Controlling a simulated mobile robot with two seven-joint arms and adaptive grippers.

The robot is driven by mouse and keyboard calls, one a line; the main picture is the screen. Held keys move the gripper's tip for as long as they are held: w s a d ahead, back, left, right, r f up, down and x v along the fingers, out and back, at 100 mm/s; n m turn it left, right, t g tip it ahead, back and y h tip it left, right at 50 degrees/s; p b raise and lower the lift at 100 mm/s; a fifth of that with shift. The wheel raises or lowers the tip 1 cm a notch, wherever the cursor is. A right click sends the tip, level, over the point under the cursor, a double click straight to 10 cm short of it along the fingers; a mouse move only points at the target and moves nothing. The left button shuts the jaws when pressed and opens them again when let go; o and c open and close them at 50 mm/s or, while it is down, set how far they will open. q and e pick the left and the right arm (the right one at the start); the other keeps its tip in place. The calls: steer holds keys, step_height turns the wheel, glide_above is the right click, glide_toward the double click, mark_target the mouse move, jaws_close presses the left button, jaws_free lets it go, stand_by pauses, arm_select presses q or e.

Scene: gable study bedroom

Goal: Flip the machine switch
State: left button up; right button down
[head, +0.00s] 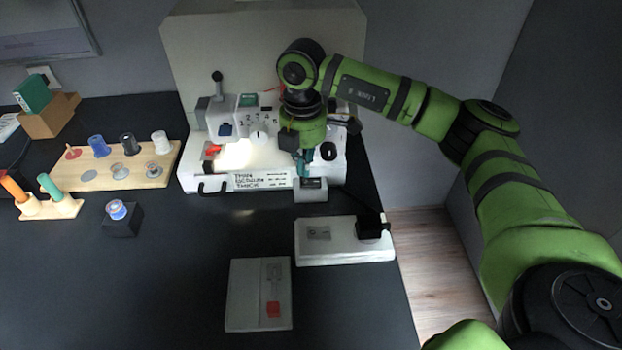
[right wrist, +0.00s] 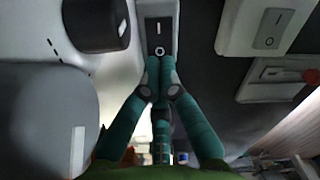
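The white machine (head: 260,150) stands at the back of the dark desk, with a dial, printed numbers and a lit lamp area. Its switch (head: 312,184) is a dark rocker on a pale grey housing at the machine's front right corner. In the right wrist view the rocker (right wrist: 159,35) shows a line mark and a round mark. My right gripper (head: 303,176) is just above and behind the switch in the head view. In the right wrist view its teal fingertips (right wrist: 160,66) are together, empty, at the rocker's round-marked end; contact is unclear. My left gripper is out of view.
A white box with a grey rocker plate (head: 318,233) and a grey box with a red slider (head: 273,309) lie in front. A wooden spool rack (head: 150,178), a pen holder (head: 50,207) and a black block (head: 122,226) stand left. The front left desk is clear.

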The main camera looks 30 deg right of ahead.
mark_target(304, 181)
steer(key=shift+f+b, duration=0.4)
steer(key=shift+f, duration=0.3)
steer(key=shift+f+b, duration=0.35)
steer(key=shift+f, duration=0.2)
stand_by(0.3)
steer(key=shift+r, duration=0.1)
steer(key=shift+r+p, duration=2.75)
steer(key=shift+r, duration=0.75)
